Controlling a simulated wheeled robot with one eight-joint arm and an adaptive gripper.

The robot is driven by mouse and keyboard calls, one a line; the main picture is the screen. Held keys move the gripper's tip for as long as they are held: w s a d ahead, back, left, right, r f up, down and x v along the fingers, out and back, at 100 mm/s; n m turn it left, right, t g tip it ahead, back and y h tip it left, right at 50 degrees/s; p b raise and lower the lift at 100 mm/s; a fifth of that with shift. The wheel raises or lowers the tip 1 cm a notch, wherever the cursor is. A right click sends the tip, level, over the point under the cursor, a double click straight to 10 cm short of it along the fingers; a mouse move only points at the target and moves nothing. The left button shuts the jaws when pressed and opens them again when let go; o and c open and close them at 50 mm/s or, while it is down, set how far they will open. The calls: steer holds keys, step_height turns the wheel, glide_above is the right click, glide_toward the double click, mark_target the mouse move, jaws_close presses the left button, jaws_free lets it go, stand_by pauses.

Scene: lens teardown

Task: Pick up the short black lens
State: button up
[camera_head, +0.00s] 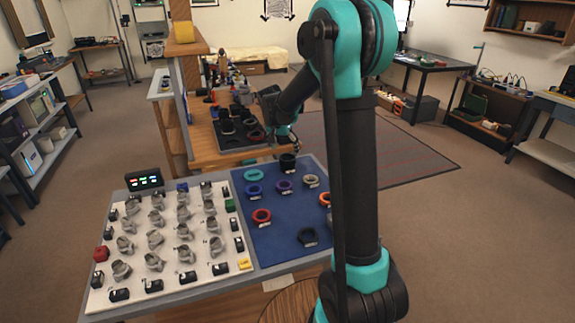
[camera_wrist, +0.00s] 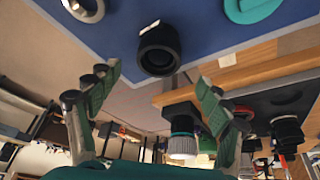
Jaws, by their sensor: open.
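A black cylindrical lens (camera_head: 288,162) stands at the far right part of the blue mat (camera_head: 275,222). In the wrist view the same lens (camera_wrist: 159,50) shows beyond and between my fingertips, with its dark opening visible and a white label beside it. Another black lens (camera_head: 308,237), low and ring-like, lies at the near part of the mat. My gripper (camera_wrist: 159,80) is open with nothing between its fingers. In the head view it is small and partly hidden by my arm, near the far edge of the mat.
Teal, blue, purple and red rings (camera_head: 261,216) lie on the mat. A white board (camera_head: 135,262) at left holds several grey parts and black blocks. Behind, a wooden table (camera_head: 205,157) carries a black tray of dark lenses. My arm hides the mat's right side.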

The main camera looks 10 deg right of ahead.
mark_target(287, 157)
steer(key=shift+x, duration=3.45)
steer(key=shift+d+r, duration=0.1)
steer(key=c, duration=1.5)
